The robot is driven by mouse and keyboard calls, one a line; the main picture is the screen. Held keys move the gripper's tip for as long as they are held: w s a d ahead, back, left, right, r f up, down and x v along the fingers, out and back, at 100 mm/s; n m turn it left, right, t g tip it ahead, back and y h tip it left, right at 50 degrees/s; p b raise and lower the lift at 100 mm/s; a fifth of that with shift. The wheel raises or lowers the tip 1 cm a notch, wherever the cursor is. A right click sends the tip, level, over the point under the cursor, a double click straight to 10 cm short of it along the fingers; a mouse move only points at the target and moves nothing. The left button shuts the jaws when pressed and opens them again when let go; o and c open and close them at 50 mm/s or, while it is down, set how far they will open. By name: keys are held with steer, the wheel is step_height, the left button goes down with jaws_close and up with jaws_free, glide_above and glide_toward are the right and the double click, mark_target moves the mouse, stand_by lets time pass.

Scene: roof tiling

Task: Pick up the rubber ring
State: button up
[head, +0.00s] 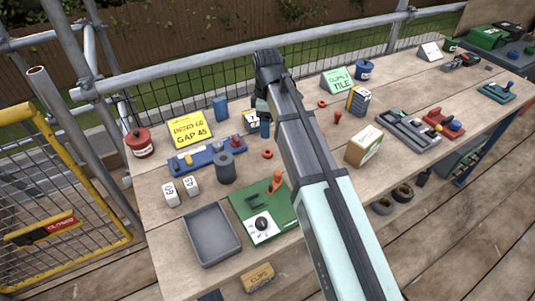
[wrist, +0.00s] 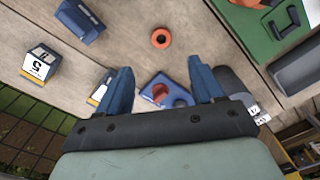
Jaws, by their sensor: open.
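An orange-red rubber ring (head: 267,154) lies flat on the wooden table, left of my arm in the head view. In the wrist view the ring (wrist: 161,38) lies alone on bare wood, beyond my fingertips and roughly centred between them. My gripper (wrist: 161,68) is open, its two blue fingers apart and no object held. In the head view only a blue finger of my gripper (head: 265,129) shows below the arm, farther back than the ring. A second small red ring (head: 322,103) lies farther back, right of my arm.
A blue peg rack (head: 205,160) and dark grey cylinder (head: 225,168) stand left of the ring. A green board (head: 262,212) with an orange-handled piece lies in front. A grey tray (head: 211,235) is front left. Boxes and a card stand around; the wood immediately around the ring is clear.

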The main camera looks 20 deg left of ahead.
glide_above(267, 152)
step_height(267, 152, down, 6)
steer(key=shift+w+r, duration=0.1)
steer(key=shift+w, duration=0.05)
steer(key=shift+d+f, duration=0.1)
steer(key=shift+f, duration=2.45)
steer(key=shift+c, duration=0.4)
steer(key=c, duration=1)
steer(key=shift+r, duration=0.1)
